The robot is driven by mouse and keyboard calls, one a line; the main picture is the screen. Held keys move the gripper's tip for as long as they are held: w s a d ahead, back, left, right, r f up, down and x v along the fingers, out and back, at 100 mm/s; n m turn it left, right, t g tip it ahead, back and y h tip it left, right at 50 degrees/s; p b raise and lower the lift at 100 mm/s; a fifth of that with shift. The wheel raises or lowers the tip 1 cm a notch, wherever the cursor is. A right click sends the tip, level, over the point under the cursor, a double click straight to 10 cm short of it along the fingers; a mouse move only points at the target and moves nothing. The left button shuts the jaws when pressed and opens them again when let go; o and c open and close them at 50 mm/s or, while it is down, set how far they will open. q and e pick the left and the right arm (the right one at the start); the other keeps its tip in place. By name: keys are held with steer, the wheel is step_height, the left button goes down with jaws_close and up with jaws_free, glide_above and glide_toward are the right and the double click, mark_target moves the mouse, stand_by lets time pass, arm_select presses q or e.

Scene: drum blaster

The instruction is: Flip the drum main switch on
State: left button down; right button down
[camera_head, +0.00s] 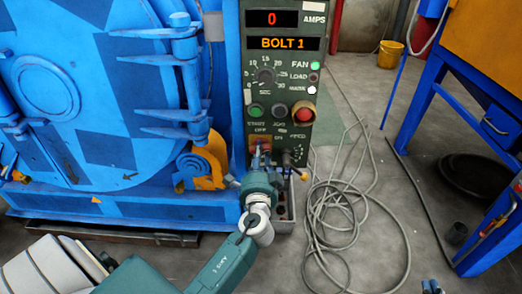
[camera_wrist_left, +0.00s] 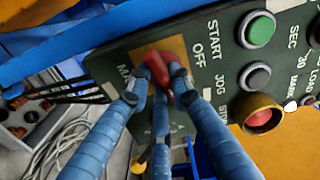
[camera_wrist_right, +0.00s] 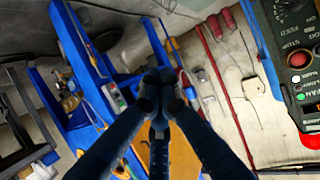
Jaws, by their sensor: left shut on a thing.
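The main switch is a red handle on a yellow plate low on the green control panel (camera_head: 284,85). In the left wrist view the red handle (camera_wrist_left: 156,66) sits between the fingertips of my left gripper (camera_wrist_left: 160,78), which is shut on it. In the head view my left gripper (camera_head: 260,160) reaches the yellow plate from below and hides most of the handle. An OFF label shows beside the plate. The handle's exact setting cannot be told. My right gripper (camera_wrist_right: 160,85) is shut and empty, away from the panel; its tips show at the head view's lower right (camera_head: 430,286).
The panel carries lit displays (camera_head: 283,43), a dial (camera_head: 265,76), start and jog buttons, and a red stop button (camera_head: 304,113). The blue drum machine (camera_head: 90,110) stands left. A grey cable (camera_head: 350,215) lies coiled on the floor. A blue-legged orange unit (camera_head: 490,45) stands right.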

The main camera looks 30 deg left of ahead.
arm_select(q)
steer(key=shift+f+m+p, duration=0.1)
steer(key=shift+m+p, duration=0.35)
steer(key=shift+m, duration=0.95)
arm_select(e)
steer(key=s+d+f+g+h, duration=0.1)
steer(key=s+f+g, duration=0.2)
steer(key=s+f, duration=0.1)
steer(key=shift+d+f, duration=0.4)
steer(key=shift+f, duration=0.35)
steer(key=shift+s, duration=0.1)
arm_select(q)
steer(key=c, duration=1.5)
jaws_free()
steer(key=shift+c, duration=0.2)
steer(key=v, duration=1.2)
